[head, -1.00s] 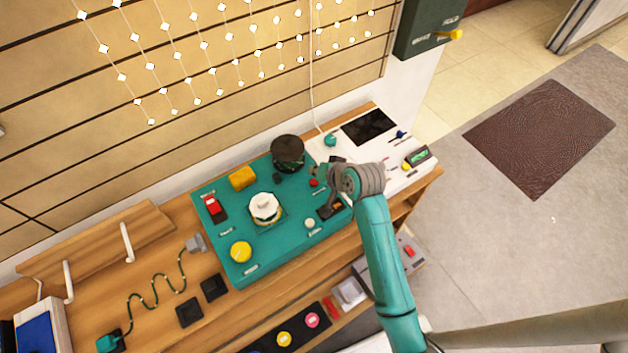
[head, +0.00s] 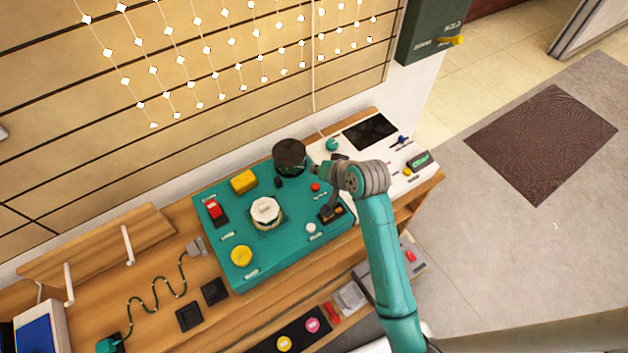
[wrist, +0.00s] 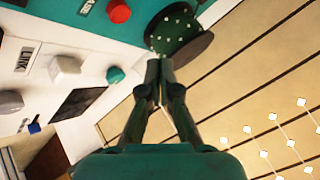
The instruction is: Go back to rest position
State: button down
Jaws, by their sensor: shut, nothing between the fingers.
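My teal arm reaches up from the lower right over the wooden bench in the head view. My gripper (wrist: 160,68) shows in the wrist view with its two dark fingers together at the tips and nothing between them.
The panel carries a dark cylinder (head: 289,157), a white knob (head: 266,211), yellow buttons and a red switch (head: 215,211). A white board with a black screen (head: 370,131) lies to the right. A slatted wall with strung lights stands behind. Open floor lies to the right.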

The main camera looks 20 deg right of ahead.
jog(key=shift+t+h, duration=0.5)
jog(key=shift+t, duration=0.1)
jog(key=s+f, duration=0.1)
jog(key=s, duration=0.2)
jog(key=s+f, duration=0.2)
jog(key=s, duration=0.1)
jog(key=s+f, duration=0.2)
jog(key=s, duration=0.2)
jog(key=shift+s+a+f, duration=0.1)
jog(key=shift+a+f, duration=0.05)
jog(key=shift+a, duration=0.05)
jog(key=s+n+t+h, duration=0.1)
jog(key=s+n+t, duration=0.1)
jog(key=s, duration=1)
jog(key=s+r+n+t, duration=0.1)
jog(key=s+r, duration=0.5)
jog(key=s, duration=0.4)
jog(key=s+r+n+t, duration=0.1)
jog(key=s+r+n, duration=0.1)
jog(key=s+r, duration=0.5)
jog(key=s, duration=0.3)
jog(key=shift+s+r+n+t+h, duration=0.25)
jog(key=shift+s+n+t+h, duration=0.05)
jog(key=shift+s+t, duration=0.1)
